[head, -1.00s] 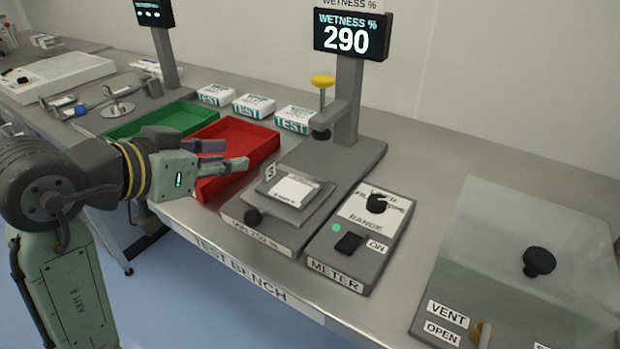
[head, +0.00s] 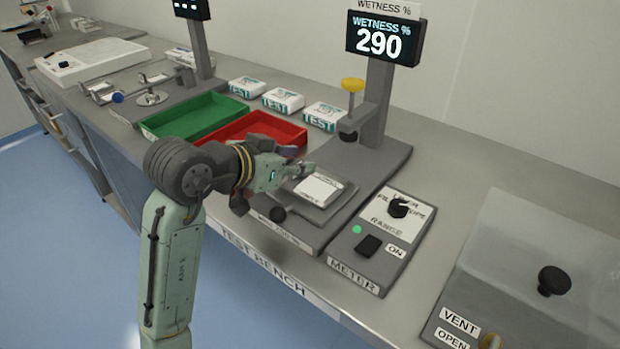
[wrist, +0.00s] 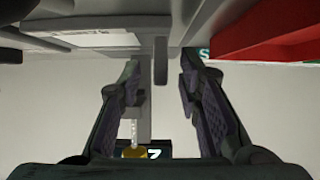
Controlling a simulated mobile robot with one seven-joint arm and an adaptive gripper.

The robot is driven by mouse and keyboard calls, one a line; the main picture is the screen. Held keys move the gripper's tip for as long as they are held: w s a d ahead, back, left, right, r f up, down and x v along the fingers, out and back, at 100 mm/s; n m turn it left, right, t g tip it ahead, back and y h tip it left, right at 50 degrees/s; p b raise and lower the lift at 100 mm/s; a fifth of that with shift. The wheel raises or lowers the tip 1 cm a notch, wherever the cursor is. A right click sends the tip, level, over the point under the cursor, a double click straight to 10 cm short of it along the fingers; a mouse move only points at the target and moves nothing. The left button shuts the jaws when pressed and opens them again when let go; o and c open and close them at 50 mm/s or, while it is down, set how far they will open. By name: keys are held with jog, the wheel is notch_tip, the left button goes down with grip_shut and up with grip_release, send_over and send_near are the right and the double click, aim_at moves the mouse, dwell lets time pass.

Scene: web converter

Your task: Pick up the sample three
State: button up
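A white sample pad (head: 318,190) lies on the grey plate of the wetness tester (head: 345,215). In the earlier head frame a small tag that seems to read 3 stands beside it; now my gripper hides that spot. My gripper (head: 302,162) is just left of the pad, close to the plate's edge. In the wrist view my gripper (wrist: 161,72) is open, its two fingers apart with nothing held between them. A white flat piece, likely the pad (wrist: 90,39), shows at upper left there, outside the fingers.
A red tray (head: 293,129) and a green tray (head: 205,107) lie behind my arm. Several white TEST packs stand by the wall. The tester's post with a yellow knob (head: 353,84) rises behind the plate; the meter box (head: 375,255) is to the right.

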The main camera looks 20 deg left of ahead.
jog(key=shift+c, duration=0.2)
grip_shut()
dwell(0.5)
